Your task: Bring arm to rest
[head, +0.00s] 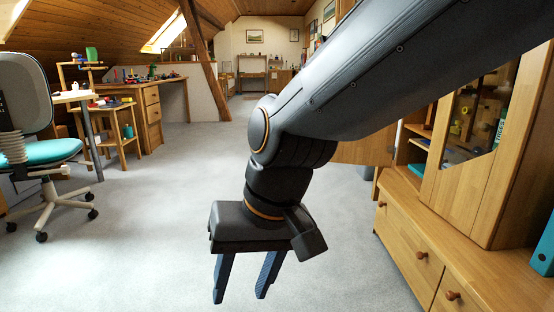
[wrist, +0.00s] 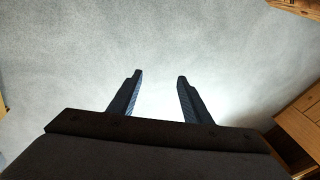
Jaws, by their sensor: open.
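My gripper (head: 240,296) hangs from my dark arm in the middle of the head view, fingers pointing down. Its two fingers stand apart with nothing between them. In the wrist view my gripper (wrist: 159,75) also shows open and empty, with only the grey carpet (wrist: 150,35) beyond the fingertips. The arm reaches in from the upper right of the head view and bends at the wrist.
A wooden cabinet (head: 470,268) with drawers and a glass door stands close on the right. An office chair (head: 45,150) and a wooden desk (head: 150,112) stand on the left. A slanted timber post (head: 205,62) rises behind. The carpet between is clear.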

